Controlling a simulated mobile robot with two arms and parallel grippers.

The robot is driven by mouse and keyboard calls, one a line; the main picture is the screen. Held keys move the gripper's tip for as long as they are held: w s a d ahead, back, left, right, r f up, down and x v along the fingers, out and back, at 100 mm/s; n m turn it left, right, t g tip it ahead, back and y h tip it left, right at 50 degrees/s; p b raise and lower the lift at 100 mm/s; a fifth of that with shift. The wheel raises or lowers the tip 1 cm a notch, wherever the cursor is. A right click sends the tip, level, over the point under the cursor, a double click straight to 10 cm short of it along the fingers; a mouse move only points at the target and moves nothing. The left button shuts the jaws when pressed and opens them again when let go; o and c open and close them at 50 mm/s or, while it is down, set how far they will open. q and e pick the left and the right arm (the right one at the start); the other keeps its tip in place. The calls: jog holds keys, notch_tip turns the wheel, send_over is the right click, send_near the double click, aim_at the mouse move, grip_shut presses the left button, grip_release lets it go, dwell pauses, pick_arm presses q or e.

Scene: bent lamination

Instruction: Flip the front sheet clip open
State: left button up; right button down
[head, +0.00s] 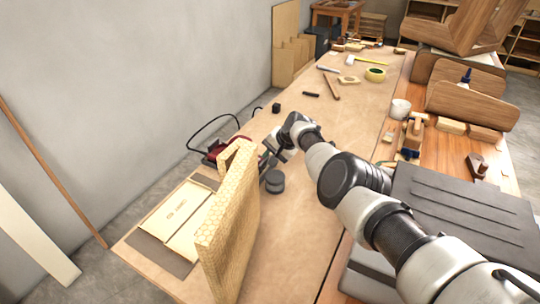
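My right arm comes in from the lower right and reaches across the wooden table (300,235). My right gripper (268,160) is at its far end, low behind the upper right of a tan honeycomb-patterned panel (228,235) that stands upright. Its fingers are small and dark, and I cannot tell whether they are open or shut. I cannot make out the front sheet clip for certain; the panel hides part of this area. My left gripper is not in view.
A dark round object (274,181) sits just below the gripper. A red and black tool (214,150) with a cable lies behind the panel. Tape (375,74) and hand tools lie farther back. Curved wooden pieces (470,105) stand at right. The middle of the table is fairly clear.

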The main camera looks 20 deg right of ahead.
jog(key=p, duration=0.2)
jog(key=t+y+p, duration=0.1)
jog(key=shift+s+d+r+t+y+p, duration=0.1)
jog(key=shift+s+d+t+y+p, duration=0.05)
jog(key=shift+s+t+y+p, duration=0.2)
jog(key=shift+d+f+t+y, duration=0.1)
jog(key=shift+f+t+y, duration=0.35)
jog(key=shift+t+y, duration=0.1)
jog(key=shift+s+d+f+t+y+b, duration=0.1)
jog(key=shift+s+f+t+y+b, duration=0.05)
jog(key=shift+t+y+b, duration=0.35)
jog(key=shift+r, duration=0.2)
